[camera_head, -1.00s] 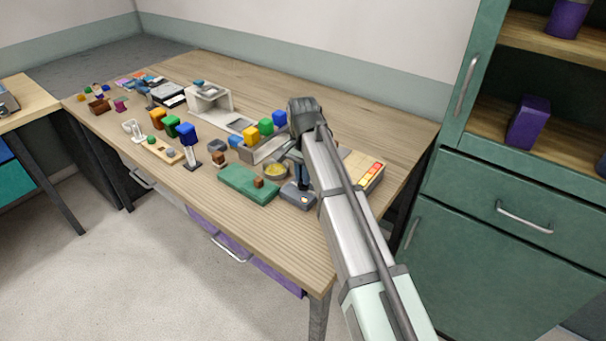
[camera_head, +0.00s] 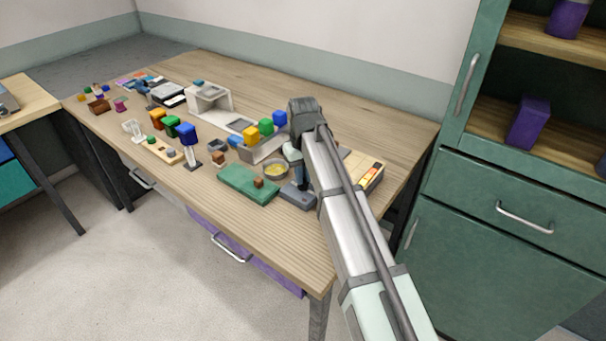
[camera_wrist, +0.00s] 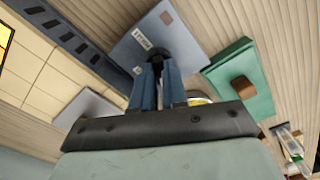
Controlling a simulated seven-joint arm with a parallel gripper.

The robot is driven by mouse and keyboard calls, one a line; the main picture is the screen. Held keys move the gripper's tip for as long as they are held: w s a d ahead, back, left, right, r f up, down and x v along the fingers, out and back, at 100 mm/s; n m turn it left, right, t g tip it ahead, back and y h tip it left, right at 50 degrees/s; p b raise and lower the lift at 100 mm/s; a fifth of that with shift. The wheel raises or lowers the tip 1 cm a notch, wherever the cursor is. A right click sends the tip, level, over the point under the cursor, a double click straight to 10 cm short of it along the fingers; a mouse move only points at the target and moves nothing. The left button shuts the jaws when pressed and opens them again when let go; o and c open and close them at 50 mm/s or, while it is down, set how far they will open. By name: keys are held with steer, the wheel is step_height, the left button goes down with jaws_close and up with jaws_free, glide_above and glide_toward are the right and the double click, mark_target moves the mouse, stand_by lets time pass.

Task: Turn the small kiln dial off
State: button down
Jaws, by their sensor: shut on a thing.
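A flat blue-grey box (camera_wrist: 185,28) with a small white label lies ahead of my gripper in the wrist view. A round dark dial (camera_wrist: 152,56) sits on it. My gripper (camera_wrist: 157,66) has its two blue fingers closed around the dial, and they hide part of it. In the head view, the blue-grey box (camera_head: 297,196) is near the table's front right edge. My gripper (camera_head: 301,182) is over it there, and my arm hides the dial. The dial's setting cannot be read.
A green mat (camera_head: 243,187) with a brown block (camera_head: 258,183) lies left of the box. A round dish with yellow contents (camera_head: 276,170) stands just behind. The table's front right is bare.

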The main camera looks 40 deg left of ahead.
steer(key=n, duration=0.5)
steer(key=shift+n, duration=0.3)
stand_by(0.4)
steer(key=c, duration=1.2)
jaws_free()
steer(key=shift+o, duration=0.2)
steer(key=shift+r, duration=0.1)
step_height(320, 180, up, 14)
steer(key=shift+f, duration=0.2)
